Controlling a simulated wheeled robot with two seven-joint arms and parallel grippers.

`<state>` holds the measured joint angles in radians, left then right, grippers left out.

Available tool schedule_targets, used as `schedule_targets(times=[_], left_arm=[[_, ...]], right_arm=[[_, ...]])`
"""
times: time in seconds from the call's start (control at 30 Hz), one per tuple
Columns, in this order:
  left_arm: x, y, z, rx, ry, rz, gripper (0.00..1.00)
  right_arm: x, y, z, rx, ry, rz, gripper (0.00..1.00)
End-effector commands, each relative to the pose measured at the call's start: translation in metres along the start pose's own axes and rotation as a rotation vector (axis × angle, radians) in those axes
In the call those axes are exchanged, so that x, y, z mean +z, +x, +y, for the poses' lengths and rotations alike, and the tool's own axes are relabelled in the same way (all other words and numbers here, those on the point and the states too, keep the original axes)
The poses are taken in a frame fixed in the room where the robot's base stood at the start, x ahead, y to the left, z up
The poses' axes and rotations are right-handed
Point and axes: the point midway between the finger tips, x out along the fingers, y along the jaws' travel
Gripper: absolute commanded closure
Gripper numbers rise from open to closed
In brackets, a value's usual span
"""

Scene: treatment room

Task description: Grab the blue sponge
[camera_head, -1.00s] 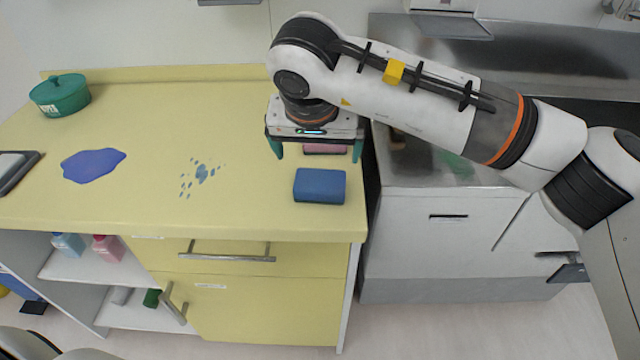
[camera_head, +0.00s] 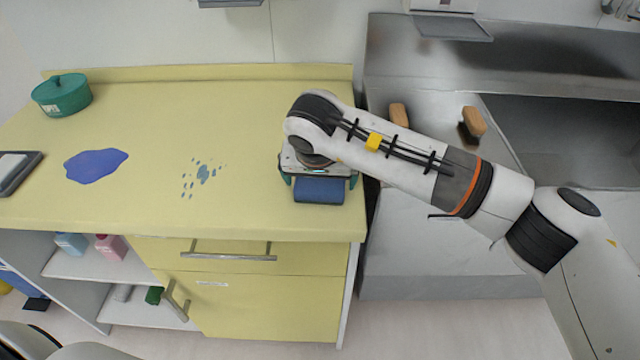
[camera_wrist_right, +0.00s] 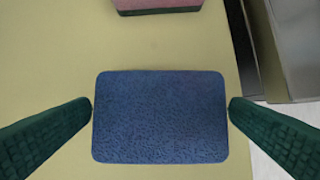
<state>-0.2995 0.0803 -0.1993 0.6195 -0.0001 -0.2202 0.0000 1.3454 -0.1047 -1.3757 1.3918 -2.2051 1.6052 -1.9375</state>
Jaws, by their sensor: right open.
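The blue sponge (camera_head: 320,191) lies flat on the yellow counter (camera_head: 240,140) near its right front corner. My right gripper (camera_head: 320,186) is above it, pointing down, and hides its back part in the head view. In the right wrist view the whole top of the blue sponge (camera_wrist_right: 160,116) shows between the two green fingers of my right gripper (camera_wrist_right: 160,108). The fingers are open, one at each short side of the sponge, with at most a narrow gap; contact is hard to tell. My left gripper is not in view.
A pink sponge (camera_wrist_right: 156,5) lies behind the blue one. A steel sink (camera_head: 560,130) with two wooden brushes (camera_head: 474,121) (camera_head: 399,114) adjoins on the right.

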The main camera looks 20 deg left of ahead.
Motion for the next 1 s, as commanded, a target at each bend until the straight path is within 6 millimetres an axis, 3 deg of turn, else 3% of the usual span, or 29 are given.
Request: schedule_targets(times=[0.03,0.23,0.27,0.67,1.0], left_arm=[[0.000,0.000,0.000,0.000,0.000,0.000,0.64],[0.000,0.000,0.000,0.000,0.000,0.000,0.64],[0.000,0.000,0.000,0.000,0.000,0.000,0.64],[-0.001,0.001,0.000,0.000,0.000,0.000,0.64],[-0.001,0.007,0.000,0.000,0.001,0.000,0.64]], right_arm=[[0.000,0.000,0.000,0.000,0.000,0.000,0.02],[0.000,0.000,0.000,0.000,0.000,0.000,0.34],[0.000,0.000,0.000,0.000,0.000,0.000,0.36],[0.004,-0.008,0.000,0.000,0.000,-0.003,0.36],[0.029,-0.068,0.000,0.000,0.000,-0.005,0.36]])
